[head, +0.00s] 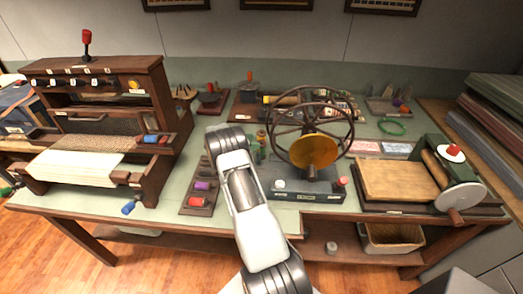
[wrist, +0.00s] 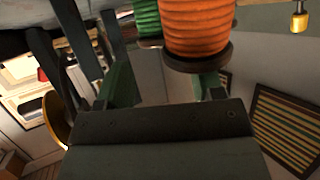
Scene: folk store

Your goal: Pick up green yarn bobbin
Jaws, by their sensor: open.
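The green yarn bobbin (wrist: 146,18) shows at the top of the wrist view, cut off by the frame edge and partly behind an orange bobbin (wrist: 197,28). The orange bobbin has a dark round flange and looks larger and closer. My gripper (wrist: 165,82) has its two dark fingers apart, with nothing visible between them. Both bobbins lie past the fingertips, toward the top of the wrist view. In the head view my arm covers the middle of the table, and I cannot clearly pick out the green bobbin there.
A spoked wheel with a yellow hub (head: 313,151) stands right of my arm. A rack (head: 188,211) with a purple bobbin (head: 203,185) and a red bobbin (head: 197,202) lies left of it. A wooden loom (head: 157,180) stands left, and a board with a roller (head: 398,181) right.

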